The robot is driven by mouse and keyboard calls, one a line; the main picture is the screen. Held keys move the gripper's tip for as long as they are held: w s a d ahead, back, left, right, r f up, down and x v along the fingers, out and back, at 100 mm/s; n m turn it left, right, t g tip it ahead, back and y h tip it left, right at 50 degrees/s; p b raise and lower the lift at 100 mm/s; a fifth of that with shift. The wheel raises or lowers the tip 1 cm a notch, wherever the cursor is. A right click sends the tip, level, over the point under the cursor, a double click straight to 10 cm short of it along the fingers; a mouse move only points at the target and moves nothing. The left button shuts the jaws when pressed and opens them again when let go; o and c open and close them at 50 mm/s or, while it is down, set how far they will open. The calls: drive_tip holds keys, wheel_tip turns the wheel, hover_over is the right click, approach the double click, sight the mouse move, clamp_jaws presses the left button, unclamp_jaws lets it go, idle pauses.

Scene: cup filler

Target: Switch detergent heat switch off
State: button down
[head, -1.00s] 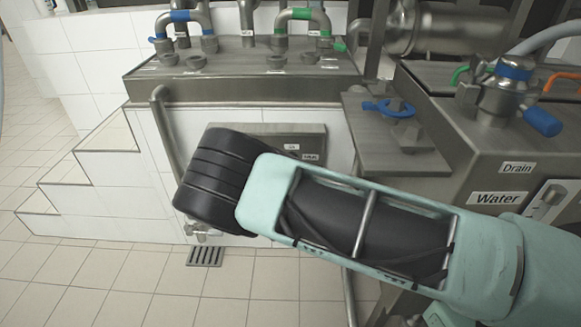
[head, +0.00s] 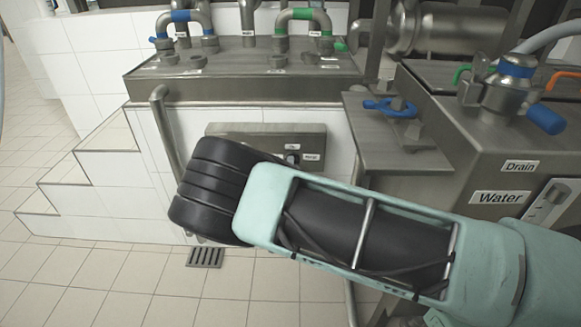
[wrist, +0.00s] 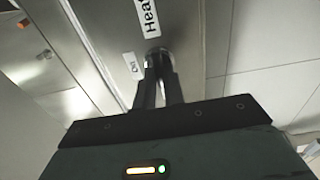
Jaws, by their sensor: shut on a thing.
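In the wrist view the two dark fingers of my gripper (wrist: 160,85) point up at a metal panel (wrist: 184,45) and are shut on the round heat switch knob (wrist: 157,53). A label beginning "Hea" sits just above the knob, and a small label lies to its left. In the head view the switch panel (head: 225,131) is partly behind my arm, with a dark knob (head: 292,157) and small labels showing at its right. My gripper is hidden in the head view. The turn position of the knob is too small to tell.
A metal counter (head: 215,90) with blue and green pipes stands above the panel. A metal tank (head: 440,140) labelled "Water" and "Drain" is at the right. White tiled steps (head: 105,160) are at the left, and a grate (head: 205,257) lies in the floor.

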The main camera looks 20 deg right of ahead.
drive_tip(key=shift+a, duration=0.1)
idle(0.3)
drive_tip(key=c, duration=1.5)
unclamp_jaws()
drive_tip(key=shift+s, duration=0.1)
drive_tip(key=p+v, duration=0.2)
drive_tip(key=v, duration=1.5)
drive_tip(key=shift+s, duration=0.15)
